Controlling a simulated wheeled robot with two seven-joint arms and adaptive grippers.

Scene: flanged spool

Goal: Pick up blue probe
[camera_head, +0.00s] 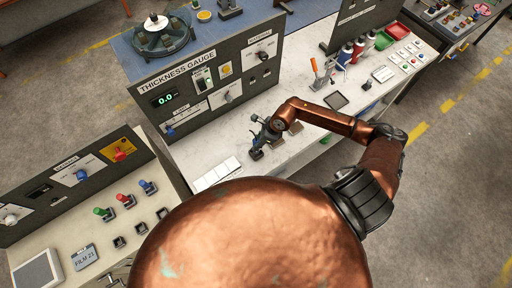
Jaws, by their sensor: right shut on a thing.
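My right gripper (257,151) is dark and small in the view, at the end of my copper arm. It is low over the white bench in front of the thickness gauge panel (205,85). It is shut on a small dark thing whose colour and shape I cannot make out. A blue-topped piece (148,187) stands on the left bench beside a red one (126,200) and a green one (104,213), apart from my right gripper. I cannot tell whether this is the blue probe.
White tiles (216,174) lie left of my right gripper. A dark square plate (336,100), an orange-handled tool (318,72), bottles (346,53) and red and green trays (398,32) are farther right. A reel (160,40) sits behind the panel.

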